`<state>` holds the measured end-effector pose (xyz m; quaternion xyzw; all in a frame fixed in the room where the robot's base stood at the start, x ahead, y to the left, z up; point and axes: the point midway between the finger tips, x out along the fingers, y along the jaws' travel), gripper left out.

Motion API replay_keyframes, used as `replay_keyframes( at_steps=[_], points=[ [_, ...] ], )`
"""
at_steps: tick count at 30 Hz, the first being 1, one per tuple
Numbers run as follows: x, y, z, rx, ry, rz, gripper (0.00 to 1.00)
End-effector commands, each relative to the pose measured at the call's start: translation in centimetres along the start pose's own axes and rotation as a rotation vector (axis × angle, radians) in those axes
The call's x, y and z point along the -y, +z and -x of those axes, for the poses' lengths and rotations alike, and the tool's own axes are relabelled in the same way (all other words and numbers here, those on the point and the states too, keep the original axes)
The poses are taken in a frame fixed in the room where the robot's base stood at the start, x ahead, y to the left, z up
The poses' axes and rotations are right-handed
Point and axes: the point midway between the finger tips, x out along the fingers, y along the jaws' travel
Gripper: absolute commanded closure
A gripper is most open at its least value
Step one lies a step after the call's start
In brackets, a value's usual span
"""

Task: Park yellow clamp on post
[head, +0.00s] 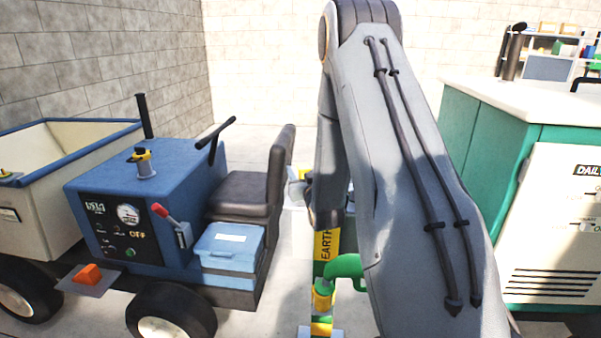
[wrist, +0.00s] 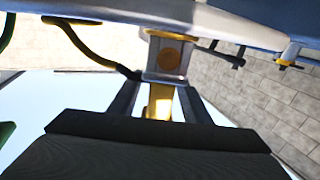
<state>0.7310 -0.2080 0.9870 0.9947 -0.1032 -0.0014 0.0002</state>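The yellow clamp, a grey block with an orange disc and yellow parts (wrist: 160,102), sits between the two dark fingers of my gripper (wrist: 158,85) in the wrist view. The fingertips appear to touch the sides of the block. A yellow-green and black cable (wrist: 95,52) runs off it to the upper left. In the head view my arm hides most of the gripper; small grey and yellow parts show beside it. A yellow and green post marked EARTH (head: 325,247) stands below my arm, partly covered. A green curved piece (head: 346,266) is beside it.
A blue tractor (head: 160,182) with a black seat (head: 243,190) and a pale trailer (head: 62,160) stand left. Its hood carries a small post with a yellow collar (head: 146,163). A green and white cabinet (head: 550,215) stands right. Pale floor shows between them.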

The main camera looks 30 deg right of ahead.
Motion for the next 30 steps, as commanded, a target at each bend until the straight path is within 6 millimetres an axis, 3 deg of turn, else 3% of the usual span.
replay_keyframes(
  at_steps=[9,21,30],
  points=[
    [0.0,0.1,0.5,0.002,0.000,0.000,0.56],
    [0.0,0.2,6.4,0.002,0.000,0.000,0.56],
    [0.0,0.0,7.8,0.000,0.000,0.000,0.56]
  ],
)
